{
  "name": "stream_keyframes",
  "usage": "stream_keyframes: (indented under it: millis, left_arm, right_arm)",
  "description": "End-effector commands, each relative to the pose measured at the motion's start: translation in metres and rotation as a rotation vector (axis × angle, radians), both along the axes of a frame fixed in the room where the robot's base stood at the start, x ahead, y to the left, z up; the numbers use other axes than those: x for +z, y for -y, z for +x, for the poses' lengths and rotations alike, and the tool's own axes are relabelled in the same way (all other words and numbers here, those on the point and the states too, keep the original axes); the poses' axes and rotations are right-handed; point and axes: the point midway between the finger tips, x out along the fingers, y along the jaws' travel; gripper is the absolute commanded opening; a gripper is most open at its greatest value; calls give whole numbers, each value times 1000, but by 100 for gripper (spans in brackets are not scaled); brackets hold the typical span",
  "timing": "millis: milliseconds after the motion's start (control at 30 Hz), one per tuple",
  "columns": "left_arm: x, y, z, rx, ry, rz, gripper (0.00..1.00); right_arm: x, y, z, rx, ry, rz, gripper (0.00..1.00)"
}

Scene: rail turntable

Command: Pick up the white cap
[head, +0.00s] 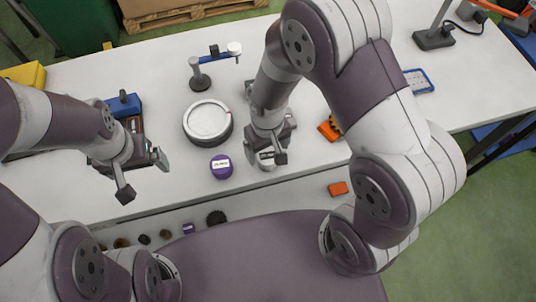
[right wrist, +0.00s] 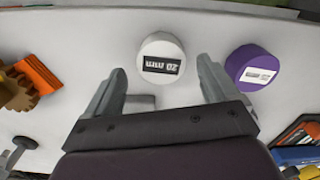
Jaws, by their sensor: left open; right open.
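The white cap (right wrist: 160,52), with a dark "20 mm" label, stands on the white table. In the right wrist view it is just beyond and between the fingertips of my right gripper (right wrist: 162,70), which is open and empty. In the head view the white cap (head: 266,164) is partly hidden under my right gripper (head: 267,156). I cannot tell whether the fingers touch it. My left gripper (head: 143,176) is open and empty over the left part of the table, away from the cap.
A purple cap (head: 221,167) stands left of the white cap; it also shows in the right wrist view (right wrist: 252,67). An orange block (head: 338,188) and several small parts lie near the front edge.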

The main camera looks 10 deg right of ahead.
Motion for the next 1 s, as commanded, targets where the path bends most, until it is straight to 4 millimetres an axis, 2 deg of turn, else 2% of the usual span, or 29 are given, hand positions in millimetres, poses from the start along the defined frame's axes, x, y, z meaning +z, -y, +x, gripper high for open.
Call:
stream_keyframes:
  millis: [100,167,367,400,567,867,1000]
  left_arm:
    - [2,0,0,0,0,0,95]
    - [2,0,0,0,0,0,95]
    - [2,0,0,0,0,0,95]
    - [2,0,0,0,0,0,95]
    - [2,0,0,0,0,0,95]
    - [2,0,0,0,0,0,95]
    - [1,0,0,0,0,0,95]
  right_arm:
    - [-19,-1,0,0,-3,-1,88]
    - [-25,-1,0,0,-1,0,88]
    - [-27,-2,1,0,1,0,88]
    - [-27,-2,1,0,1,0,84]
    - [-27,-1,1,0,1,0,32]
    - [-26,-1,1,0,1,0,32]
    - [-16,-2,2,0,4,1,32]
